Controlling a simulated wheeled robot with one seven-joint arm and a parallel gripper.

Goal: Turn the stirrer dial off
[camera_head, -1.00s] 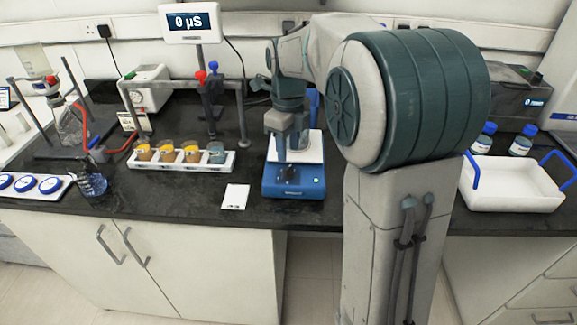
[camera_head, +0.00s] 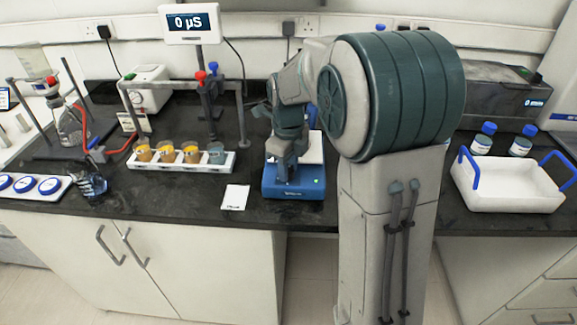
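The stirrer (camera_head: 294,191) is a blue box with a pale top plate, standing near the front edge of the black bench. A small green light shows at the right of its front face. My gripper (camera_head: 284,177) points down at the front of the stirrer, over the place of the dial. The dial is hidden or too dark to tell apart from the fingers. I cannot tell whether the fingers touch it, or whether they are open or shut.
A white rack (camera_head: 181,160) with several cups stands left of the stirrer. A white card (camera_head: 235,197) lies just left of it. A white tray (camera_head: 508,186) with blue handles is at the right. A display (camera_head: 190,23) reading 0 µS stands behind.

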